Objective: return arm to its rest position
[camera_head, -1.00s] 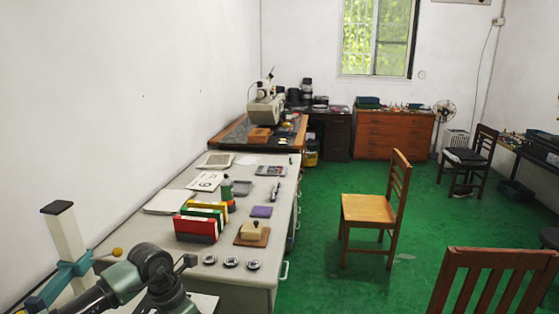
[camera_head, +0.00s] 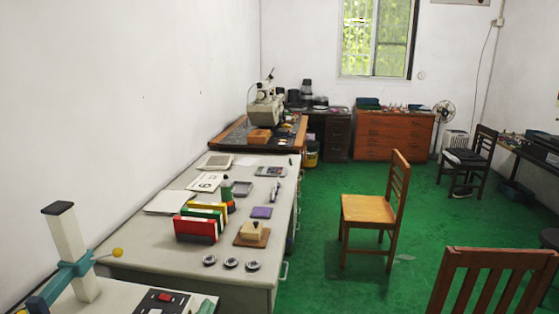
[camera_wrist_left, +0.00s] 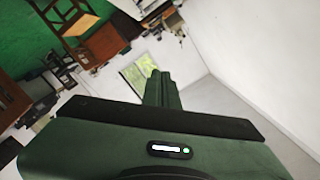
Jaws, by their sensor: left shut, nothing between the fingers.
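My left gripper (camera_wrist_left: 157,76) shows in the left wrist view, its dark green fingers together and empty. They point out over the room, with the window and white wall behind them. In the head view, only a small dark green piece of what looks like my left arm shows at the bottom edge. Three bearing rings, left (camera_head: 209,260), middle (camera_head: 231,264) and right (camera_head: 253,265), lie in a row on the front of the grey desk (camera_head: 150,225). My right gripper is in neither view.
A white post with a teal clamp (camera_head: 76,268) stands at the lower left, near a black panel (camera_head: 163,302). Colored binders (camera_head: 200,222) and a stamp on a wooden block (camera_head: 252,234) stand on the desk. A wooden chair (camera_head: 375,210) is on the green floor.

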